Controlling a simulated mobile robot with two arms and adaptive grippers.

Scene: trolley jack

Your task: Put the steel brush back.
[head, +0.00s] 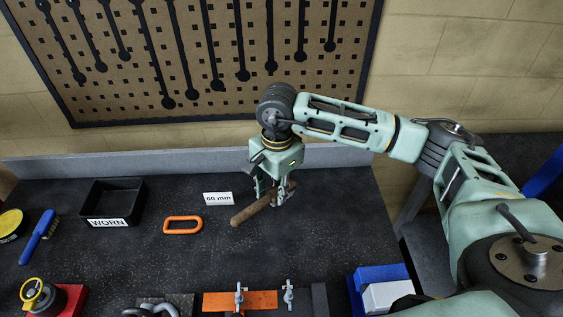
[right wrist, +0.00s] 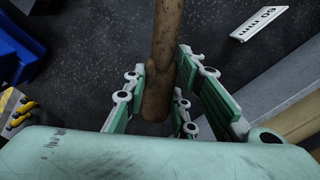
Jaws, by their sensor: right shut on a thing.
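My right gripper (head: 279,196) is shut on a long brown wooden piece (head: 247,213), likely the steel brush, though I see no bristles on it. It is at or just above the dark bench, slanting from lower left to upper right in the head view. In the right wrist view the brown piece (right wrist: 164,50) runs from the top edge down between the fingers (right wrist: 158,100). My left gripper is out of view.
A black bin marked WORN (head: 113,203), an orange link (head: 183,225) and a "60 mm" card (head: 218,198) are to the left. Blue and white blocks (head: 386,291) stand front right. A pegboard with dark shapes (head: 190,50) hangs behind. The bench middle is mostly clear.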

